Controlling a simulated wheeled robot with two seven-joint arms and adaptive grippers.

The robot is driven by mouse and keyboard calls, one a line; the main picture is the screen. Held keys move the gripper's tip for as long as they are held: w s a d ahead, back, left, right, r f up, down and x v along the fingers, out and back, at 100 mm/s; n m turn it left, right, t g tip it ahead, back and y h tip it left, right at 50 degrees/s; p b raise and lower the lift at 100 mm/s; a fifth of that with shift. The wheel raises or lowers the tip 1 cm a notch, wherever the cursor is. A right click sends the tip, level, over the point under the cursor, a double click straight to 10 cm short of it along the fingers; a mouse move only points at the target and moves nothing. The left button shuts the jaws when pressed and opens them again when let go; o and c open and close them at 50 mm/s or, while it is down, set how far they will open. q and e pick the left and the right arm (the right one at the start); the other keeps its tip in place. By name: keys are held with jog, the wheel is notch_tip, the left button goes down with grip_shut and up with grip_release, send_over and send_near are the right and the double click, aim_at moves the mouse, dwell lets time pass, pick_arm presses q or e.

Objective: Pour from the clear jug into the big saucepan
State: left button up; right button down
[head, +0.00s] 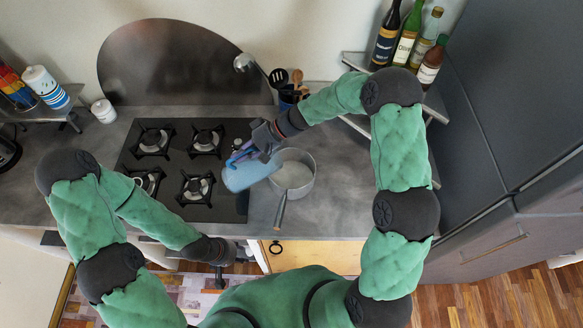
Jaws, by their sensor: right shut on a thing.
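The clear jug (243,178), tinted light blue, is held tilted in the air with its mouth toward the big saucepan (307,180). The grey saucepan stands on the counter right of the hob, its handle toward the front edge. The jug's lower right end overlaps the pan's left rim in the head view; I cannot tell whether they touch. The pan's inside looks pale, and no stream is clearly visible. My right gripper (246,152) is shut on the jug at its upper side. My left gripper (220,278) hangs low before the counter's front edge, away from both; its fingers are too small to read.
A black gas hob (179,186) with several burners lies left of the pan. A utensil holder (288,98) stands behind it. Several bottles (407,38) stand on a shelf at the upper right. The counter right of the pan (343,190) is clear.

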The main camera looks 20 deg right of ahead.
jog(key=shift+w+d+r, duration=0.1)
jog(key=shift+d, duration=0.15)
jog(key=shift+y, duration=0.3)
jog(key=shift+d, duration=0.2)
jog(key=shift+d+y, duration=0.15)
jog(key=shift+y, duration=0.15)
jog(key=shift+r+b, duration=0.1)
jog(key=shift+b, duration=0.2)
jog(key=shift+d+y, duration=0.5)
jog(key=shift+d, duration=0.05)
dwell(1.3)
jog(key=shift+d+r, duration=0.1)
dwell(0.4)
